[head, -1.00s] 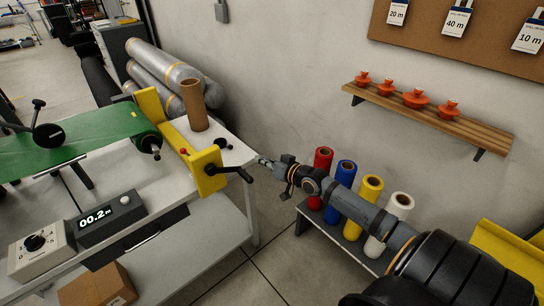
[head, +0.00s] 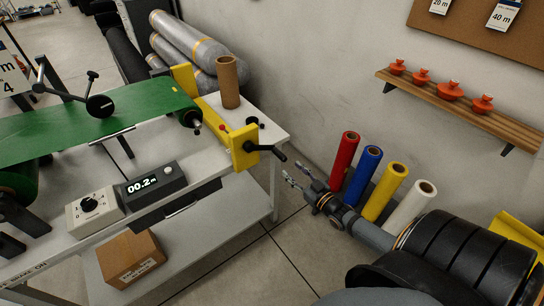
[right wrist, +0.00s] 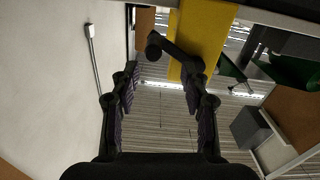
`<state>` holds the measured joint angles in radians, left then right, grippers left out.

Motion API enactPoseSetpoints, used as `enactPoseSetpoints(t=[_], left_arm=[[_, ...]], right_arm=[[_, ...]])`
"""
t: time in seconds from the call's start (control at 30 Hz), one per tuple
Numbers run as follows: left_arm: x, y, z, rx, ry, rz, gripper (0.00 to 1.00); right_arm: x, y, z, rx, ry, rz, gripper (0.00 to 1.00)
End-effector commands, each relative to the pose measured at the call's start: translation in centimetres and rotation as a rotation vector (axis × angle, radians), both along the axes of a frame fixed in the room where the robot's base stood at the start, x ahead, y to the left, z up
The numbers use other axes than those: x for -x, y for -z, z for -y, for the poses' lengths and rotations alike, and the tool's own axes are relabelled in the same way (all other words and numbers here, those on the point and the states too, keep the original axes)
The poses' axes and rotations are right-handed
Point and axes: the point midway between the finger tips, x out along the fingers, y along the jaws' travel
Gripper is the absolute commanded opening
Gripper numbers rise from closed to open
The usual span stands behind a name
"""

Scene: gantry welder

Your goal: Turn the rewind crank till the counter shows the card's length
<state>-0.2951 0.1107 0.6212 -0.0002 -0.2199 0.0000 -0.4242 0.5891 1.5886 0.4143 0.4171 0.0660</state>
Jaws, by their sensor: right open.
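The rewind crank (head: 267,149) is a black arm with a knob, on a yellow bracket (head: 243,150) at the right end of the bench. The crank arm points right. The counter (head: 155,184) reads 00.2 m. My right gripper (head: 294,174) is open and empty, just right of and below the crank knob. In the right wrist view, my open fingers (right wrist: 161,84) point toward the crank (right wrist: 172,50), which lies beyond the tips, apparently not gripped. My left gripper is not in view.
A green roll of sheet (head: 110,118) lies across the bench. A cardboard tube (head: 229,85) stands behind the bracket. A control box (head: 92,206) with a dial sits beside the counter. Red, blue, yellow and white rolls (head: 385,190) stand near my right arm. A shelf (head: 450,108) holds orange pots.

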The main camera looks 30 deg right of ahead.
Motion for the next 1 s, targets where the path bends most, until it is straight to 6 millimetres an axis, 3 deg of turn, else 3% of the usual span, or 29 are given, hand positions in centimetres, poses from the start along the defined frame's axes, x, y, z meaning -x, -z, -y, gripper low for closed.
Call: enactPoseSetpoints(t=[0.23, 0.4, 0.6, 0.93, 1.0], left_arm=[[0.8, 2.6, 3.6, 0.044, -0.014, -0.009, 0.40], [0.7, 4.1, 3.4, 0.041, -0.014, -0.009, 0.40], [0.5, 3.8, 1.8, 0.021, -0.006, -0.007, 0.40], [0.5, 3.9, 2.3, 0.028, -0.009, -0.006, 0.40], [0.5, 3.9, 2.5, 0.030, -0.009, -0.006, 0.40]], right_arm=[[-4.5, 0.4, -0.3, -0.003, 0.000, 0.005, 0.46], [-8.2, 0.3, -0.6, -0.004, 0.002, 0.002, 0.46], [-9.9, 0.0, -0.7, -0.004, 0.001, -0.001, 0.46], [-10.3, 0.0, -0.8, -0.005, 0.000, -0.003, 0.46], [-10.3, 0.0, -0.8, -0.005, 0.000, -0.003, 0.38]])
